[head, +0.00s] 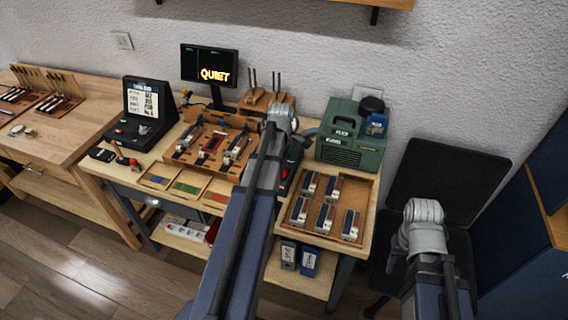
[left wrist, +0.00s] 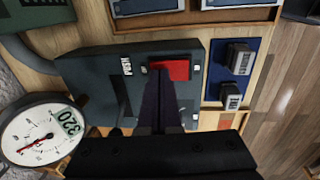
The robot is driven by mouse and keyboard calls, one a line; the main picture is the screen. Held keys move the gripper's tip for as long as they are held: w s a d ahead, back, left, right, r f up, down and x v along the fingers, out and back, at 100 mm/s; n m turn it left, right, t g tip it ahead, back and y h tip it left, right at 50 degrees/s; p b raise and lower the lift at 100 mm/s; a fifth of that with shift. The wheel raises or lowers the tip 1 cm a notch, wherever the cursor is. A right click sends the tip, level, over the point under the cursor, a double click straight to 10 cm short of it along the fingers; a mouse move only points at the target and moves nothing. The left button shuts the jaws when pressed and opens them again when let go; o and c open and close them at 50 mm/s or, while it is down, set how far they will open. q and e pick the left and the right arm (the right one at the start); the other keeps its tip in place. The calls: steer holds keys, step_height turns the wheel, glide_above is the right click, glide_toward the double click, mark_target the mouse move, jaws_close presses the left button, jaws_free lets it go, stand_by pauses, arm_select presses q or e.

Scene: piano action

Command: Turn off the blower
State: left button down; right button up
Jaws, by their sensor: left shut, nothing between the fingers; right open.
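A dark grey box with a red rocker switch (left wrist: 172,71) and the printed word PUSH fills the middle of the left wrist view. In the head view this box (head: 290,165) is mostly hidden behind my left arm. My left gripper (left wrist: 161,76) is shut and empty, with its fingertips over the red switch. I cannot tell whether the tips touch it. A green machine (head: 350,148) stands at the back right of the bench. A grey hose (left wrist: 28,58) reaches the dark box. My right arm shows at the lower right, but its gripper is not in view.
A round gauge (left wrist: 42,138) reading 320 stands beside the box. A wooden tray with several parts (head: 369,227) lies to the right. A parts-filled wooden tray (head: 174,157) lies to the left. A monitor (head: 209,65) shows QUIET.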

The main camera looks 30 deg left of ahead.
arm_select(q)
steer(key=shift+w+f+b, duration=0.15)
steer(key=shift+f+b, duration=0.2)
steer(key=shift+b, duration=0.05)
steer(key=shift+r, duration=0.25)
steer(key=shift+s, duration=0.2)
steer(key=shift+s+d+r+p, duration=0.1)
steer(key=shift+s+p, duration=0.1)
steer(key=shift+s, duration=0.15)
steer(key=shift+s+d+p, duration=0.1)
steer(key=shift+s+p, duration=0.05)
steer(key=shift+s, duration=0.2)
